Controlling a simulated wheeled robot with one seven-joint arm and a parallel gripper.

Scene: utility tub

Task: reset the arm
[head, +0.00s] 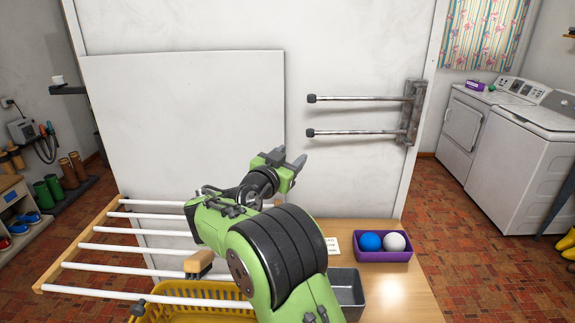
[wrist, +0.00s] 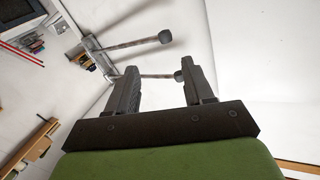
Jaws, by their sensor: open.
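My green arm reaches up from the bottom middle of the head view. My gripper (head: 291,157) is raised in front of the white panel, above the wooden table. Its two grey fingers are apart with nothing between them. In the wrist view the open fingers of my gripper (wrist: 158,76) also show, with no object held. A metal bar with a black end cap is seen behind them there, apart from the fingers as far as I can tell.
Two metal bars (head: 360,98) stick out from a wall bracket (head: 411,113) right of my gripper. Below are a white-rod rack (head: 155,236), a yellow basket (head: 190,291), a grey metal tin (head: 345,287) and a purple box (head: 383,256) with blue and white balls.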

